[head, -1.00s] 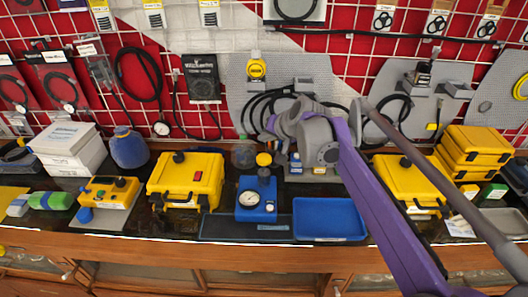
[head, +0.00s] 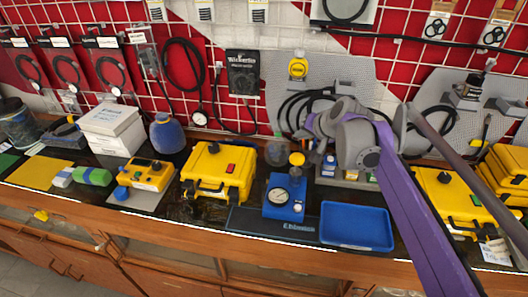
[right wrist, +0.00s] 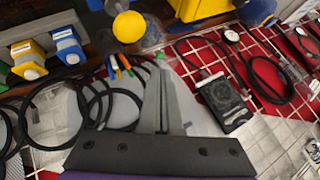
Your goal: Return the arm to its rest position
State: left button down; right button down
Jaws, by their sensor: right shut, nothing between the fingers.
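My right arm, purple and grey, rises from the lower right in the head view and bends at a grey joint above the back of the bench. My right gripper (head: 316,124) lies past that joint, in front of the pegboard, and is mostly hidden by the arm. In the right wrist view its fingers (right wrist: 162,80) are shut together with nothing between them. They show in front of the hanging black cables, left of a black packaged meter (right wrist: 224,103). My left arm and gripper are not in view.
Another yellow case (head: 450,203) is right of the arm. Black cables (head: 295,108) hang behind. The tray looks empty.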

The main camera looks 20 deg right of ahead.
jog(key=s+a+f+n+g, duration=0.1)
jog(key=s+a+f+n, duration=0.1)
jog(key=s+a+f, duration=0.3)
jog(key=s+a+f+n+g, duration=0.1)
jog(key=s+a+f+n, duration=0.2)
jog(key=s, duration=1)
jog(key=s+a+f+n+g, duration=0.1)
jog(key=s+a+f+n, duration=0.2)
jog(key=s+a+f, duration=0.3)
jog(key=s+f, duration=0.3)
jog(key=f, duration=0.2)
jog(key=shift+s+a+f+g+h, duration=0.2)
jog(key=shift+s+a+g+h, duration=0.1)
jog(key=shift+a+g, duration=0.1)
